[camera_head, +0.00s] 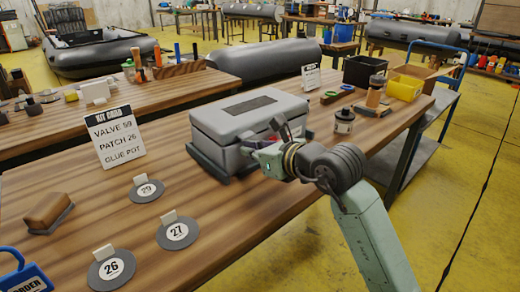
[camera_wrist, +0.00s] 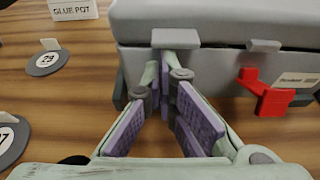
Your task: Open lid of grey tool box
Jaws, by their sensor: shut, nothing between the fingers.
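The grey tool box (camera_head: 240,133) stands on the wooden bench, its lid (camera_head: 238,112) down on the body. In the wrist view the lid (camera_wrist: 225,18) fills the top, above the box front (camera_wrist: 215,72). A red latch (camera_wrist: 265,92) sticks out from the front at right, below a grey tab (camera_wrist: 263,45) on the lid edge. A second, paler tab (camera_wrist: 175,38) sits straight ahead of my fingers. My gripper (camera_wrist: 166,78) is shut and empty, its purple-padded fingers at the box front, just under that tab. Whether they touch it I cannot tell. My gripper (camera_head: 262,152) partly hides the front in the head view.
The bench (camera_head: 215,270) is bare in front.

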